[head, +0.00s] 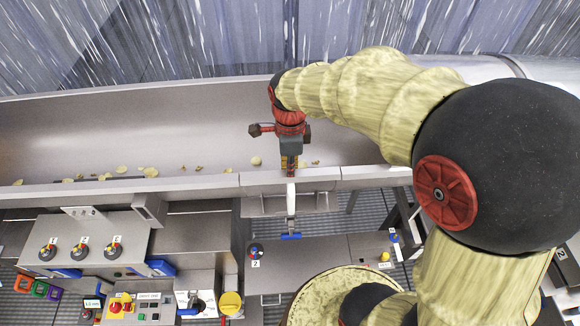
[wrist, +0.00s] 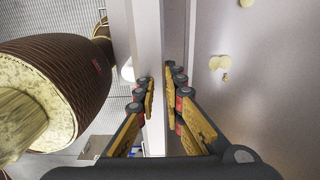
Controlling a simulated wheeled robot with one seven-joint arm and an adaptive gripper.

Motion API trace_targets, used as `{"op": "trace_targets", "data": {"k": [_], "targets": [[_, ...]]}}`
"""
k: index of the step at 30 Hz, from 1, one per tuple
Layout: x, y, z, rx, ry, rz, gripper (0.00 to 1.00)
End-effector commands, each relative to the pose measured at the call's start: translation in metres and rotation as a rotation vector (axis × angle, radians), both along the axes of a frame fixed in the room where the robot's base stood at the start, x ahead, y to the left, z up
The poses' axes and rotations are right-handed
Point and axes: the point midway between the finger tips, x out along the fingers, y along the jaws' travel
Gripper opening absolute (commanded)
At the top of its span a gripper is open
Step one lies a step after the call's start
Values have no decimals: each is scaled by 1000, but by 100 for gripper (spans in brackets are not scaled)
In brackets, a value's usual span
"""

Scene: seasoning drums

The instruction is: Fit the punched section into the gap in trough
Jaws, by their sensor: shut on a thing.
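The trough (head: 130,115) is a long grey metal channel across the head view. Its front rim has a short grey section between two seams, which I take for the punched section (head: 262,179); no holes show. It sits in line with the rim on both sides; whether it is fully seated I cannot tell. My gripper (head: 290,172) points down over it, shut on its upper edge. In the wrist view the padded fingers (wrist: 162,82) stand on either side of a narrow grey wall (wrist: 175,35). The fingers partly hide the section.
Pale chips (head: 150,172) lie in the trough. A white lever with a blue end (head: 291,236) hangs below the section. A control cabinet with dials (head: 85,240) stands at front left.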

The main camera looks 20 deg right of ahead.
Motion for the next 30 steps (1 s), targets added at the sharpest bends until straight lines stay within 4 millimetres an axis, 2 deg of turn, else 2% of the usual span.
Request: {"op": "trace_targets", "data": {"k": [10, 11, 20, 30], "targets": [[1, 0, -2, 0, -3, 0, 0], [0, 0, -3, 0, -1, 0, 11], [0, 0, -2, 0, -1, 0, 28], [0, 0, 1, 0, -1, 0, 28]]}}
